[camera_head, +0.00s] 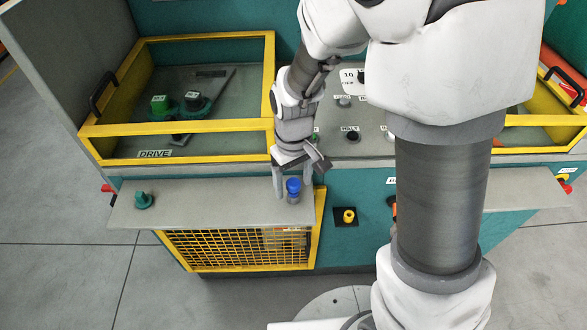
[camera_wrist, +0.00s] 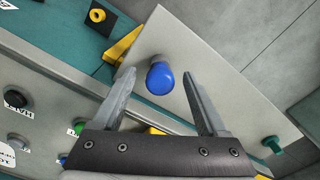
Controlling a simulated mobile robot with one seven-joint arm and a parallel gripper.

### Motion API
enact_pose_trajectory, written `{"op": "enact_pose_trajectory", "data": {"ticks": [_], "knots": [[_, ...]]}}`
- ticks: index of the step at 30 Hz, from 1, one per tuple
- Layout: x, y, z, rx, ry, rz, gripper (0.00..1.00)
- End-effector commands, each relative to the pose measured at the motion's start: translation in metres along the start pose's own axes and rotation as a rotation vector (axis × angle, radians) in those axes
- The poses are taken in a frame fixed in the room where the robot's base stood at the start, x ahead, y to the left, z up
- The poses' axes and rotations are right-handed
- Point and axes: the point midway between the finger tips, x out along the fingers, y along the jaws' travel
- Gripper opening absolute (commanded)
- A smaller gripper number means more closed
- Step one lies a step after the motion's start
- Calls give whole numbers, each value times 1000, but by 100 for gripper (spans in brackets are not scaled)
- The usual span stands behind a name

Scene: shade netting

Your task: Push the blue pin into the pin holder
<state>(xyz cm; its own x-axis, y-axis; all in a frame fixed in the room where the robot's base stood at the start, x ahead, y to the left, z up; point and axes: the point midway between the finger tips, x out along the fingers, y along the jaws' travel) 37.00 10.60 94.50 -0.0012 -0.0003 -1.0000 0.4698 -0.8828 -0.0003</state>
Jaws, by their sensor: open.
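The blue pin (camera_head: 293,186) stands on the grey ledge (camera_head: 215,197) at the front of the machine, near the ledge's right end. Its rounded blue head (camera_wrist: 160,78) shows in the wrist view between the fingertips, with gaps on both sides. My gripper (camera_head: 297,182) is open around the pin, pointing down, and holds nothing; it also shows in the wrist view (camera_wrist: 159,86). A grey-blue base shows under the pin's head. I cannot tell for sure which part is the pin holder, or how deep the pin sits.
A teal knob (camera_head: 143,200) stands at the ledge's left end. A yellow ring on a black plate (camera_head: 348,215) is right of the ledge. Yellow-framed panels (camera_head: 200,125) and labelled buttons (camera_head: 352,136) lie behind. A yellow mesh guard (camera_head: 235,246) is below the ledge.

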Motion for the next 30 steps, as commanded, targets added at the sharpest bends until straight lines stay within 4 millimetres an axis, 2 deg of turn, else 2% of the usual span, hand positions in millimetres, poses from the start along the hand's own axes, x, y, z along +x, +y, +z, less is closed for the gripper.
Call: {"op": "enact_pose_trajectory", "data": {"ticks": [5, 15, 21, 25, 30], "knots": [[-24, 0, -2, 0, 7, 1, 76], [-108, 0, -2, 0, 8, 1, 76], [-148, 0, -1, -1, 5, 1, 76], [-164, 0, -1, 0, 3, 1, 76], [-172, 0, 0, 0, 1, 1, 76]]}}
